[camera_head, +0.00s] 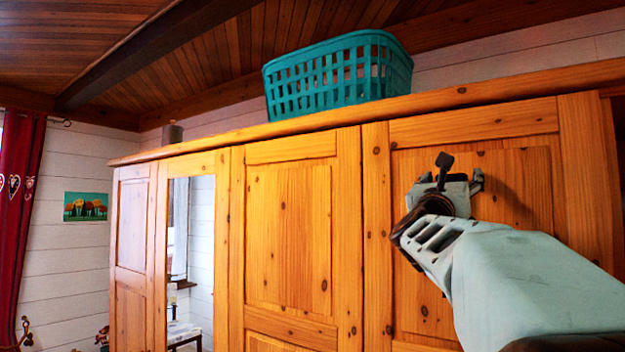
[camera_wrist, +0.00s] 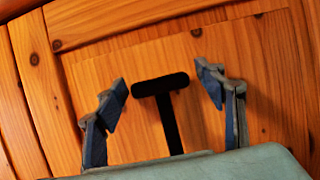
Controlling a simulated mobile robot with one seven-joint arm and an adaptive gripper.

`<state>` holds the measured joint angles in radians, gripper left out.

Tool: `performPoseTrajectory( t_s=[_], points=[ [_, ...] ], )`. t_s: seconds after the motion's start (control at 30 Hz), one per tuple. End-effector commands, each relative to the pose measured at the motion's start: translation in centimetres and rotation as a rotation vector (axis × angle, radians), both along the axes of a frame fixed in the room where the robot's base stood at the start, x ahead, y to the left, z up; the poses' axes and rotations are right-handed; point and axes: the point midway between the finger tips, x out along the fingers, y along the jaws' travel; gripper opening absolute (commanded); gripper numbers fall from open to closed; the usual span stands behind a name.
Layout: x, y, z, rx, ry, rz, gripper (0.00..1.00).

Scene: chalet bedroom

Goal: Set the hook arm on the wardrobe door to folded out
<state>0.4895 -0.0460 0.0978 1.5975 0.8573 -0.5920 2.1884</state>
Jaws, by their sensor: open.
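The wardrobe door (camera_head: 415,290) is orange knotty pine with a framed panel; it also fills the wrist view (camera_wrist: 95,65). A black T-shaped piece, which looks like the hook arm (camera_wrist: 160,85), shows between my fingers in the wrist view. Its stem runs down behind my gripper's body, so its base is hidden. A small dark end of it (camera_head: 444,160) shows above my gripper in the head view. My gripper (camera_head: 449,179) is open in front of the door, its fingers (camera_wrist: 162,76) on either side of the black bar, with gaps visible. I cannot tell how far the hook arm is folded.
A teal basket (camera_head: 340,75) and a dark cylinder (camera_head: 172,132) stand on top of the wardrobe (camera_head: 240,131). Other wardrobe doors (camera_head: 290,240) and a mirror door (camera_head: 191,260) extend to the left. A red curtain (camera_head: 22,200) hangs at far left.

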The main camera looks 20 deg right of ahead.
Motion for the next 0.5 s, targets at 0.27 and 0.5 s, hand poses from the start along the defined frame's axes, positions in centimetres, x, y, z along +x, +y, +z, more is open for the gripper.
performPoseTrajectory(
  t_s=[0.27,0.5],
  points=[
    [0.01,-0.01,-0.03,0.0,0.0,0.0,0.59],
    [0.01,-0.01,-0.03,0.0,0.0,0.0,0.33]
  ],
)
